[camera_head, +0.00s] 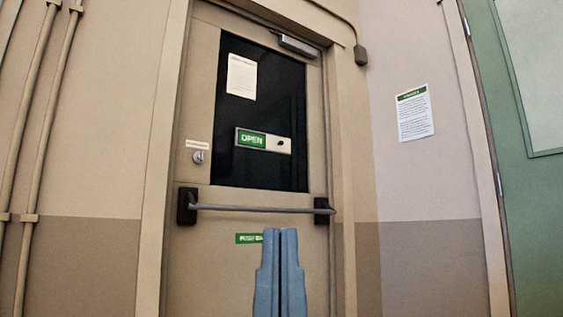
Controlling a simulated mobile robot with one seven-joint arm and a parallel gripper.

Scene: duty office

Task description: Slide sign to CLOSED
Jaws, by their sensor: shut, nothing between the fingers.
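The sliding sign (263,140) is mounted on the dark window of the beige door. Its green left part reads OPEN in white letters. Its right part is a pale plate with a small dark knob (281,143). My gripper (280,232) is at the bottom centre, with two blue-grey fingers pointing up. The fingers are shut together with nothing between them. In the picture the fingertips lie below the sign and below the door's push bar, apart from the sign. They cover part of a green push label (248,238).
A metal push bar (260,207) crosses the door below the window. A round lock (198,157) is left of the window. A paper notice (242,76) hangs on the glass, another notice (414,112) on the right wall. Pipes (45,170) run up the left wall. A green door (530,210) is far right.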

